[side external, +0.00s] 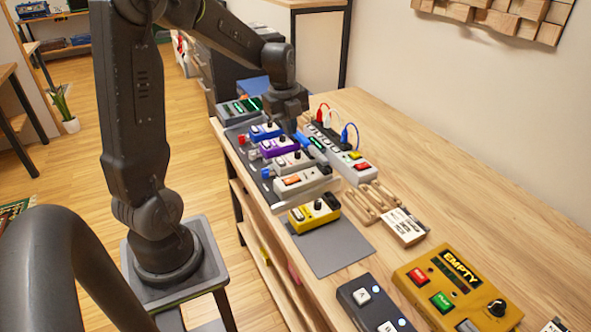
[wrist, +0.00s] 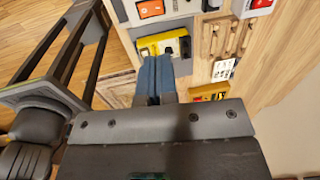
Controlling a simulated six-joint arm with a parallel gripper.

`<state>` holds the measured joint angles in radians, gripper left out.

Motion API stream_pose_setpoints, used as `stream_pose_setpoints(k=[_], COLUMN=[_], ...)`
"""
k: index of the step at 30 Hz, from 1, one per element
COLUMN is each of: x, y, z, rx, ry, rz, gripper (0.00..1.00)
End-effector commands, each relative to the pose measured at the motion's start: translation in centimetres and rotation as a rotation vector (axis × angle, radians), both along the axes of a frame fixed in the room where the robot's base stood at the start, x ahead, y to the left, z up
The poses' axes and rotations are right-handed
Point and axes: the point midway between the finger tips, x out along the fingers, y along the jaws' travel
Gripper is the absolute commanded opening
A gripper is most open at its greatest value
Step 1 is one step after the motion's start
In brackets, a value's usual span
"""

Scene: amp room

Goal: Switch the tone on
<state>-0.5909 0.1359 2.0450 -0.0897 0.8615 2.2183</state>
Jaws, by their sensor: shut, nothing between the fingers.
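A row of pedals stands along the bench: a blue pedal (side external: 265,132), a purple pedal (side external: 279,147), a grey pedal (side external: 293,162) and a pale box with an orange rocker switch (side external: 292,181). A yellow pedal (side external: 314,213) stands apart at the near end of the row. Their labels are too small to read, so I cannot tell which is the tone. My gripper (side external: 302,141) is over the row, shut and empty, its blue fingertips pointing down. In the wrist view its fingers (wrist: 154,64) overlap the lower edge of the yellow pedal (wrist: 174,45). Contact cannot be told.
A power strip (side external: 344,162) with plugs, cables and red and yellow switches runs behind the row. A grey mat (side external: 340,250), a wooden cable rack (side external: 370,200), a white card box (side external: 402,228) and a mustard box (side external: 455,290) are nearer. The bench's right side is clear.

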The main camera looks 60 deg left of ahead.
Motion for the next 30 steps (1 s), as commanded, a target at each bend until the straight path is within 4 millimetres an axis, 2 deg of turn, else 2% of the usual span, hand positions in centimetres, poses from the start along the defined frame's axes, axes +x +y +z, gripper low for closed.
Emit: stream_pose_setpoints(k=[5, 8, 21, 25, 30], x=[0.0, 0.1, 1.1, 1.3, 1.6], y=[0.0, -0.1, -0.1, -0.1, -0.1], z=[-0.3, -1.3, -9.9, -11.9, -13.5], rx=[-0.001, -0.003, -0.004, -0.003, 0.000], ry=[0.001, 0.004, 0.006, 0.005, 0.001], rz=[0.000, 0.001, 0.001, 0.001, 0.000], gripper=[0.00, 0.00, 0.00, 0.00, 0.00])
